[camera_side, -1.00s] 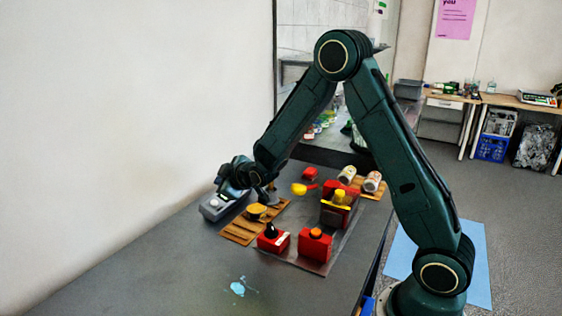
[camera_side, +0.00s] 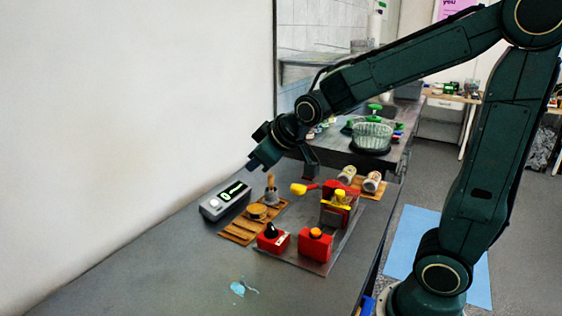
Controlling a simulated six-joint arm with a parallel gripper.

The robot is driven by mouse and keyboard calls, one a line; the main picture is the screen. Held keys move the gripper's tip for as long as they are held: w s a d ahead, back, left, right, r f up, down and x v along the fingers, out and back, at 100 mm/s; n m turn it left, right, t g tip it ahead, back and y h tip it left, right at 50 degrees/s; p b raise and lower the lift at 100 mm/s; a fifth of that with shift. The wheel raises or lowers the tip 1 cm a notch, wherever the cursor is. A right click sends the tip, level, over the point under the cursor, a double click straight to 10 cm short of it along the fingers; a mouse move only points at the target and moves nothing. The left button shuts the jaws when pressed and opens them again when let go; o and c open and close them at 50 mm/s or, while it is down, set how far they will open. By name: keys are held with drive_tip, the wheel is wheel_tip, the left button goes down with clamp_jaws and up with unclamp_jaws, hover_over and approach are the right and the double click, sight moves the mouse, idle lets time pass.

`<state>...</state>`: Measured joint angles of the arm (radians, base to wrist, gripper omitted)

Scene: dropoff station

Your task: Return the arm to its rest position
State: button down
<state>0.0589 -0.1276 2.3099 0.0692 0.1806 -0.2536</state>
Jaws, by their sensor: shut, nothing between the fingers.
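My arm (camera_side: 410,70) is lifted over the grey table (camera_side: 190,262), its forearm sloping down to the left. My gripper (camera_side: 312,173) points down, shut and empty, above the far part of the work area, and appears apart from the objects there. A tamper-like tool with a wooden handle (camera_side: 270,188) stands upright on the slatted wooden board (camera_side: 240,233), beside a small round container (camera_side: 257,212). A grey device with a lit display (camera_side: 225,201) lies left of the board.
A red machine with a yellow top (camera_side: 338,205), two red boxes (camera_side: 315,247) and a yellow scoop-like piece (camera_side: 300,189) crowd the dark mat. Two cans (camera_side: 371,182) lie on another board. The front table is mostly clear.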

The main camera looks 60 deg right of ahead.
drive_tip(key=s+a+m+g, duration=0.1)
drive_tip(key=s+a, duration=0.1)
drive_tip(key=s, duration=0.8)
drive_tip(key=s+a+r+g+y, duration=0.1)
drive_tip(key=s+a+g, duration=0.1)
drive_tip(key=s, duration=0.9)
drive_tip(key=shift+s+r+m, duration=0.25)
drive_tip(key=shift+s+m, duration=0.05)
drive_tip(key=shift+m, duration=0.1)
